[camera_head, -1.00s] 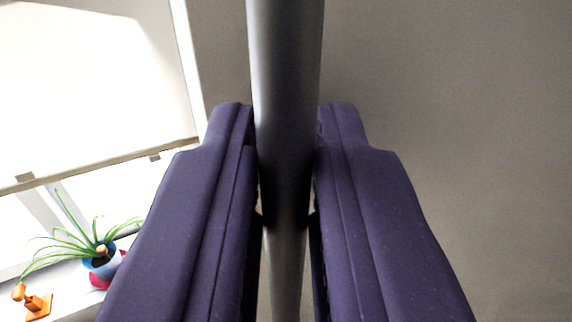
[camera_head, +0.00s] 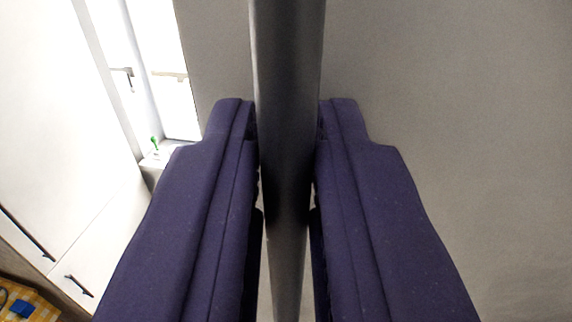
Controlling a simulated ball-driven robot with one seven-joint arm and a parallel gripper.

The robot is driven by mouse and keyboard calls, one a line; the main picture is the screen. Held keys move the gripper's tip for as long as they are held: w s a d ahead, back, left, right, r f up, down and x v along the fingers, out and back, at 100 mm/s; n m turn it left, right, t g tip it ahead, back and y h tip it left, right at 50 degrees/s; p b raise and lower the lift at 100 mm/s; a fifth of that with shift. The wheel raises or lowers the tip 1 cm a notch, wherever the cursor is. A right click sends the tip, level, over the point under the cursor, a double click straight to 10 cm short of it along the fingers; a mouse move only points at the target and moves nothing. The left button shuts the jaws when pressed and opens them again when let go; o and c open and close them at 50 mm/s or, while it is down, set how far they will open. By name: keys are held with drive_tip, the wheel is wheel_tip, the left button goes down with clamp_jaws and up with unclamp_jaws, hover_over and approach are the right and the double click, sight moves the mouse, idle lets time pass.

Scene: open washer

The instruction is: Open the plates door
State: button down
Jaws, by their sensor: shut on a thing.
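A grey metal bar handle (camera_head: 287,60) runs up and down through the middle of the view. Behind it is a plain grey-beige panel (camera_head: 440,130), which looks like the door's face. My gripper (camera_head: 286,135) has its two dark purple fingers on either side of the bar and is shut on it. The lower part of the bar shows between the fingers. The ends of the bar are out of view, and plates are not seen.
At the left are white cabinet fronts (camera_head: 75,130) with dark handles (camera_head: 80,286). A bright window (camera_head: 165,70) stands beyond the panel's left edge. A yellow checked cloth (camera_head: 30,298) with a blue thing on it is at the lower left.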

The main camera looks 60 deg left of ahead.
drive_tip(key=shift+v, duration=0.9)
drive_tip(key=shift+r, duration=0.2)
drive_tip(key=c, duration=1.3)
unclamp_jaws()
drive_tip(key=shift+c, duration=0.2)
drive_tip(key=shift+d, duration=0.1)
drive_tip(key=p+v, duration=0.1)
drive_tip(key=v, duration=0.6)
drive_tip(key=shift+s+d, duration=0.2)
drive_tip(key=shift+d, duration=0.05)
drive_tip(key=shift+f, duration=0.15)
